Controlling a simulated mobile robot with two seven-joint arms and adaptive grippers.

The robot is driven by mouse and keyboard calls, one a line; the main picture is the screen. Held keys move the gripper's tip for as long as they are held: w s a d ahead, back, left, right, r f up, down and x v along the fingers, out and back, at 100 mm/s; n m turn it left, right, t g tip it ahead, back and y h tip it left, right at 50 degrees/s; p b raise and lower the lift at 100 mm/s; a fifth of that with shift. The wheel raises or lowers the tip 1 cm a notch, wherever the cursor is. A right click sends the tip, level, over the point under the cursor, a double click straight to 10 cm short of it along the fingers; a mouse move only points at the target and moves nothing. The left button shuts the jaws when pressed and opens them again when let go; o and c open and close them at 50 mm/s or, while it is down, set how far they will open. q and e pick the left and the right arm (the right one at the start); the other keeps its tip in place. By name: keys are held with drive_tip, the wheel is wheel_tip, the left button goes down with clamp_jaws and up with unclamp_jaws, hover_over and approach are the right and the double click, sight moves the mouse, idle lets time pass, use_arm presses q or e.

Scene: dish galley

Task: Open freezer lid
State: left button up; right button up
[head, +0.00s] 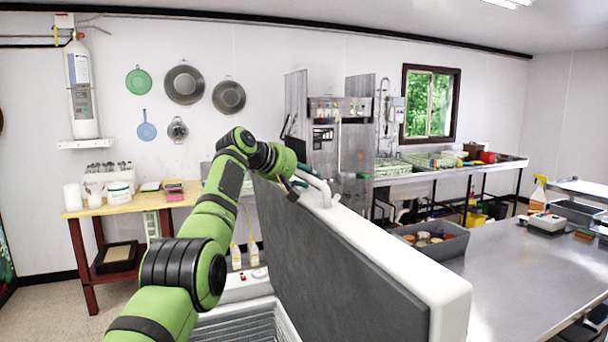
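The freezer lid (340,250) stands raised, close to upright, with its dark grey inner face towards the left and a thick white rim. A white handle (318,187) sticks up from its far part. Below is the freezer (245,288), its opening partly visible with a wire basket (238,326) inside. My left arm reaches in from the lower left, and my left gripper (294,184) is at the lid's edge beside the handle. The fingers are small and partly hidden, so I cannot tell whether they grip it. My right gripper is out of view.
A steel table (525,270) with a grey tub (432,240) stands right of the lid. A wooden table (150,203) with containers is at the left wall. Two bottles (237,256) stand behind the freezer. A dishwashing machine (340,135) and sink counter line the back.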

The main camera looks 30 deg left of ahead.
use_arm(q)
drive_tip(key=shift+a, duration=0.1)
drive_tip(key=shift+s+a+r, duration=0.2)
drive_tip(key=shift+s, duration=0.25)
drive_tip(key=v, duration=1.1)
drive_tip(key=shift+d, duration=0.2)
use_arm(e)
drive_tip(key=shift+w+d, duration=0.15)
